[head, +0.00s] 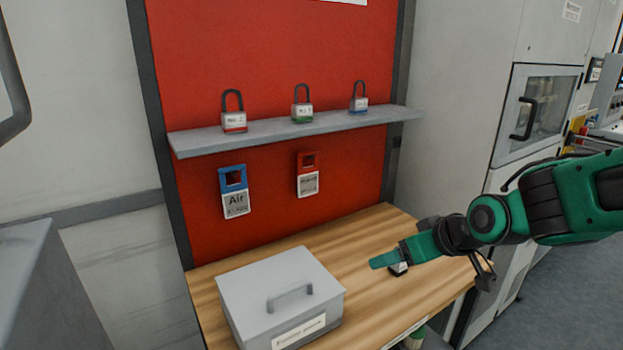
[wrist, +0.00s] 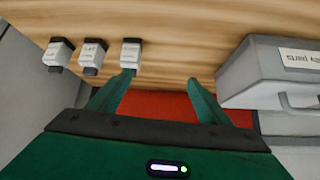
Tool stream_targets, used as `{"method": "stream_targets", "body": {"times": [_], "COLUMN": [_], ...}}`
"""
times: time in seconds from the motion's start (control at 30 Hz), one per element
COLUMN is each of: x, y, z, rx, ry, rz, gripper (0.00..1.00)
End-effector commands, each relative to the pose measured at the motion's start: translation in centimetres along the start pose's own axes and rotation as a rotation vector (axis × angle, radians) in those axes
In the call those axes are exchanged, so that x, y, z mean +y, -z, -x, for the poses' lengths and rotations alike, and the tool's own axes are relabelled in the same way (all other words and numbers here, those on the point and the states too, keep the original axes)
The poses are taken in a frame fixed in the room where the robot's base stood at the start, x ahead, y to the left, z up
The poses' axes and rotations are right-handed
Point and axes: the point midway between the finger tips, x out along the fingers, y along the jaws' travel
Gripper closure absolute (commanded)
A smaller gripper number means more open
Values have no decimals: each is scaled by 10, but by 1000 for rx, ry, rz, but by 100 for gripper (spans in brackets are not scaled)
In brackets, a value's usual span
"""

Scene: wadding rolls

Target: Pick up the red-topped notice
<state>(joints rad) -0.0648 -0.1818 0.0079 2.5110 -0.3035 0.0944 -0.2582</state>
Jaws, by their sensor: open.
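The red-topped notice (head: 308,175) hangs on the red board below the shelf, with a white printed lower part and an opening in its red top. A blue-topped notice reading "Air" (head: 234,192) hangs to its left. My gripper (head: 381,261) is above the right part of the wooden table, lower than the red-topped notice and to its right, apart from it. In the wrist view my gripper (wrist: 163,88) has its two green fingers spread with nothing between them. The red-topped notice cannot be made out in the wrist view.
A grey lidded box (head: 280,298) stands on the wooden table (head: 360,235); it is at right in the wrist view (wrist: 262,75). A grey shelf (head: 285,130) with three padlocks juts out above the notices. Three small dark-and-white items, including one (wrist: 131,52), show in the wrist view.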

Motion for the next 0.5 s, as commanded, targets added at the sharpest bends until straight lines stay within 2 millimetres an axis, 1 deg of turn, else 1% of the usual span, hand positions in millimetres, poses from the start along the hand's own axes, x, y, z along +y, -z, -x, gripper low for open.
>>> {"method": "stream_targets", "body": {"times": [0.03,0.1,0.17,0.2,0.3,0.4,0.5], "x": [-13,-32,-47,-56,-73,-79,-78], "y": [14,37,57,70,102,126,142], "z": [-14,-28,-38,-43,-50,-52,-52], "rx": [57,160,252,317,477,612,710], "ry": [42,93,129,148,175,168,145], "rz": [39,90,123,140,156,146,121], "gripper": [28,28,28,28,28,28,28]}}
